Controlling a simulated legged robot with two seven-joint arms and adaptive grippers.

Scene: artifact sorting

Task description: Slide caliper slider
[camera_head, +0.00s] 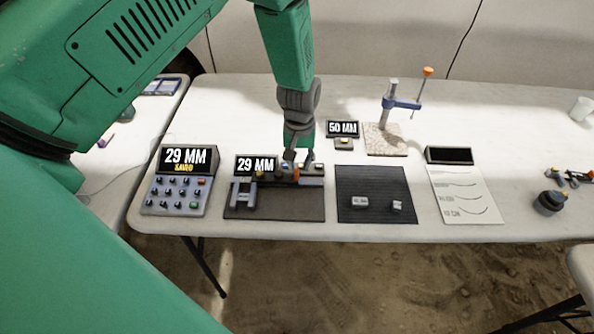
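The caliper device (300,182) lies on a dark base plate (290,209) on the white table. Its display (255,165) reads 29 MM, and grey jaws (244,194) stand at its left end. My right gripper is out of view.
A keypad (176,194) with a display (187,160) reading 29 MM SAVED stands left. Right are a black mat (375,205) with two small blocks, a 50 MM sign (343,129), a clamp stand (401,104) and a paper sheet (464,197).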

